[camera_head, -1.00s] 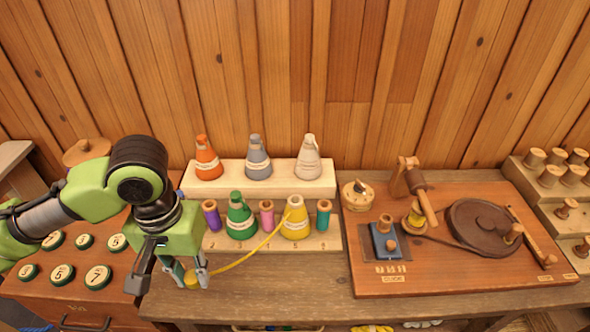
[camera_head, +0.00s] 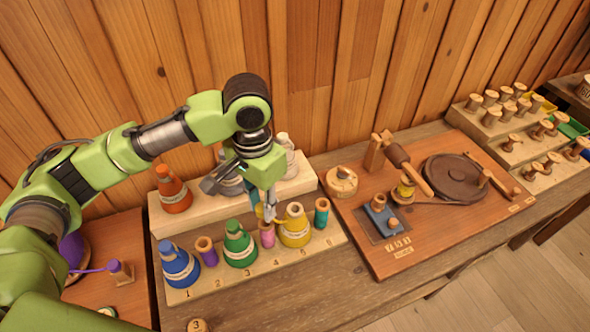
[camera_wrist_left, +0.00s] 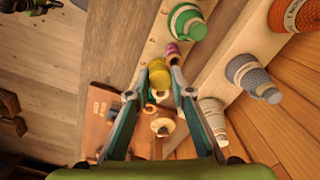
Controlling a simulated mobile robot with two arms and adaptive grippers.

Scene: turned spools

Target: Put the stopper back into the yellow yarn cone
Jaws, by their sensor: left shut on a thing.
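The yellow yarn cone (camera_head: 296,232) stands on the lower step of the pale rack, between a pink spool (camera_head: 267,236) and a teal spool (camera_head: 321,213). Its top looks open. My left gripper (camera_head: 267,213) is just left of the cone's top, pointing down. It is shut on the small yellow stopper (camera_head: 259,211), held above the rack, apart from the cone's opening as far as I can tell. In the left wrist view, yellow (camera_wrist_left: 157,74) shows between the fingertips; stopper and cone overlap there and are hard to separate. My right gripper is out of view.
Green (camera_head: 239,246) and blue (camera_head: 179,266) cones stand left on the same step. Orange (camera_head: 173,192), grey and white cones stand on the step behind, the last two partly hidden by my gripper. A winder board (camera_head: 440,235) lies to the right.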

